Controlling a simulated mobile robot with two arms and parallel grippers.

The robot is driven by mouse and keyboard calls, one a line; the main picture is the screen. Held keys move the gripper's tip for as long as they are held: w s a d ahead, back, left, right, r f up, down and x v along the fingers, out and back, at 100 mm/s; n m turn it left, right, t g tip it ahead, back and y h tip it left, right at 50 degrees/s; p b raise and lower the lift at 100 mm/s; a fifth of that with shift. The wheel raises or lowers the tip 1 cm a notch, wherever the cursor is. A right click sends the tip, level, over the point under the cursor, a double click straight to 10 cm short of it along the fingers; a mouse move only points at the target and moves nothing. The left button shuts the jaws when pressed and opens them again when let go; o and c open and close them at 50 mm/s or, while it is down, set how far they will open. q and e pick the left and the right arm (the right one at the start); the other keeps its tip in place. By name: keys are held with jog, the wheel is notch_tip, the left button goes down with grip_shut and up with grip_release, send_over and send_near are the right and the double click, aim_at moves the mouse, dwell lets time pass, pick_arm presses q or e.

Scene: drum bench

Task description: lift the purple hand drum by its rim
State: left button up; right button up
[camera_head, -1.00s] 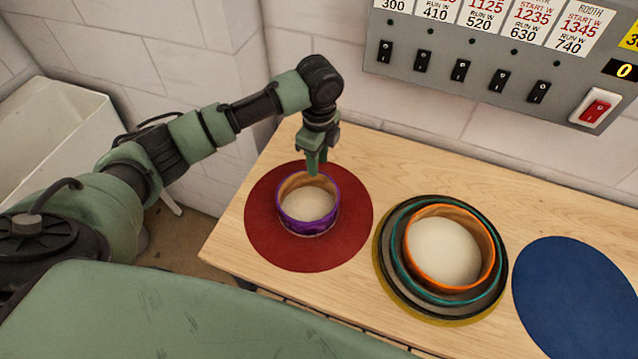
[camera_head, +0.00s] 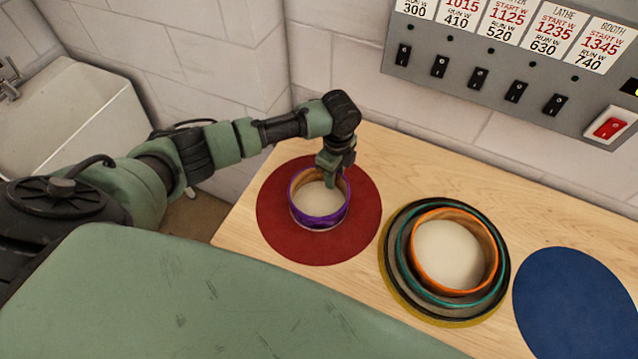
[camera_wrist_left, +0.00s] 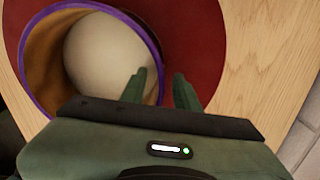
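The purple hand drum (camera_head: 309,219) stands on a red round mat (camera_head: 362,221), its open side up and a pale skin showing inside. My left gripper (camera_head: 328,178) points down at the drum's back rim. In the left wrist view, the gripper (camera_wrist_left: 161,92) has its two fingers apart, one over the inside of the drum (camera_wrist_left: 42,70) and the other outside it, with the purple rim between them. The lower part of the rim is hidden there by the gripper body. My right gripper is not in view.
A nested stack of drums with an orange one (camera_head: 428,285) innermost sits on a yellow mat to the right. A blue mat (camera_head: 575,305) lies empty further right. A switch panel (camera_head: 500,75) hangs on the wall behind. Bare wood lies between the mats.

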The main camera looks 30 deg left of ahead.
pick_arm(q)
grip_shut()
dwell(1.3)
